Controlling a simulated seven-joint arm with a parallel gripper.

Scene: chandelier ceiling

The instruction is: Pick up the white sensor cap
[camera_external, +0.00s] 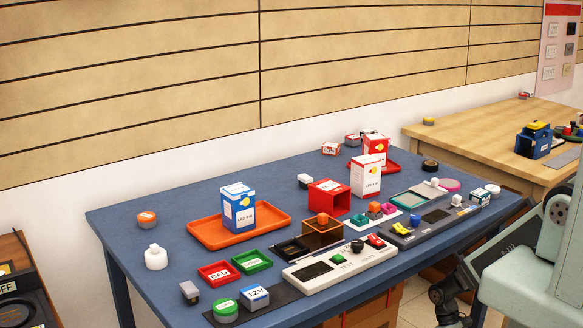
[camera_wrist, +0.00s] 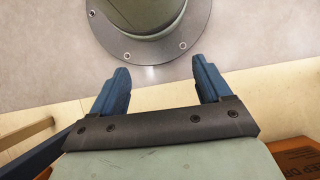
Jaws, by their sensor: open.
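A white rounded cap-like piece (camera_external: 155,257) stands upright on the left part of the blue table (camera_external: 120,222). It has a narrower top and looks like the white sensor cap, though I read no label on it. Smaller white knobs (camera_external: 435,182) show on the grey panel at the right. My gripper (camera_wrist: 158,82) is open and empty in the wrist view, its two blue fingers apart. It faces a round bolted metal flange and the floor, away from the tabletop. No white cap shows in the wrist view. In the external view my pale green arm is at the right edge, off the table.
An orange tray (camera_external: 205,236) holds a blue-and-white box (camera_external: 239,209). Red (camera_external: 214,272) and green (camera_external: 252,260) small trays, a grey block (camera_external: 190,292) and a green round piece (camera_external: 226,311) lie near the white piece. Panels and boxes crowd the right. Bare table surrounds the white piece.

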